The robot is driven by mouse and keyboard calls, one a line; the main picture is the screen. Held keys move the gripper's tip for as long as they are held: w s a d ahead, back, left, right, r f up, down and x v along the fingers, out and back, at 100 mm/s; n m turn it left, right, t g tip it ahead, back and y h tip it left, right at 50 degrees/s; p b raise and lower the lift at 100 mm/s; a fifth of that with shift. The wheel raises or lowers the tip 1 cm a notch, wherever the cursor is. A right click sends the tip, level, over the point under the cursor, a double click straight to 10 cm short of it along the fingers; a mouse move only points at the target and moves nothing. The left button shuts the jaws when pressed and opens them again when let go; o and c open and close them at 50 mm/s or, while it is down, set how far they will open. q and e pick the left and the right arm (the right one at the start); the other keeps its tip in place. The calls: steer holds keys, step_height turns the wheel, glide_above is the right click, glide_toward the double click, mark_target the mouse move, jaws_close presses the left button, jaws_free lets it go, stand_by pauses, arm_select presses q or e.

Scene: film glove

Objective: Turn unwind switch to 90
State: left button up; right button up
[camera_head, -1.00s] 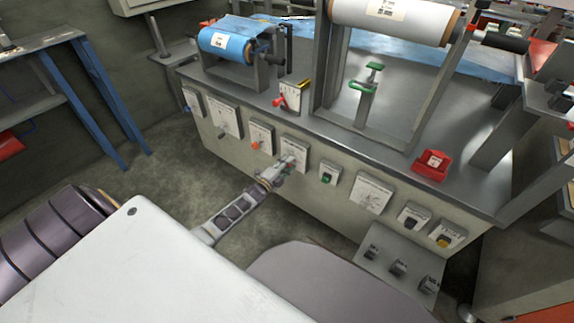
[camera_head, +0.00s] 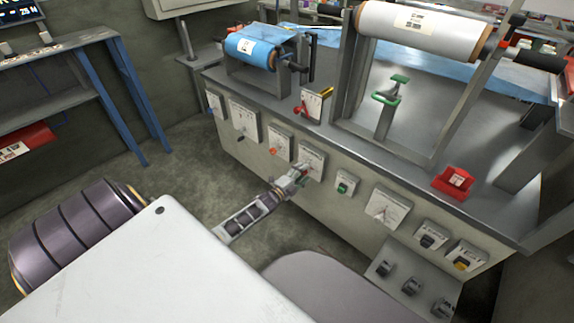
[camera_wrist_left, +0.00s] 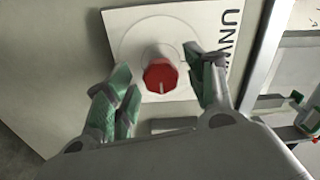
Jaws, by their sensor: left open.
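The unwind switch is a red knob (camera_wrist_left: 160,76) on a white plate (camera_wrist_left: 127,22) that bears the letters "UNW"; a pale line marks the knob's face. In the left wrist view the open fingers of my left gripper (camera_wrist_left: 160,92) stand on either side of the knob, with gaps between pads and knob. In the head view my left gripper (camera_head: 297,176) is at the plate (camera_head: 314,157) on the machine's front panel, largely covering the knob. The knob's angle marks cannot be read. My right gripper is not in view.
Other control plates line the front panel: one with an orange knob (camera_head: 279,147) to the left, a green button (camera_head: 342,187) and a dial plate (camera_head: 386,211) to the right. The machine's top (camera_head: 410,125) carries film rolls and a red holder (camera_head: 456,182).

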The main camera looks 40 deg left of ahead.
arm_select(q)
steer(key=s, duration=1)
steer(key=shift+s+a, duration=0.35)
steer(key=shift+a, duration=0.1)
stand_by(0.8)
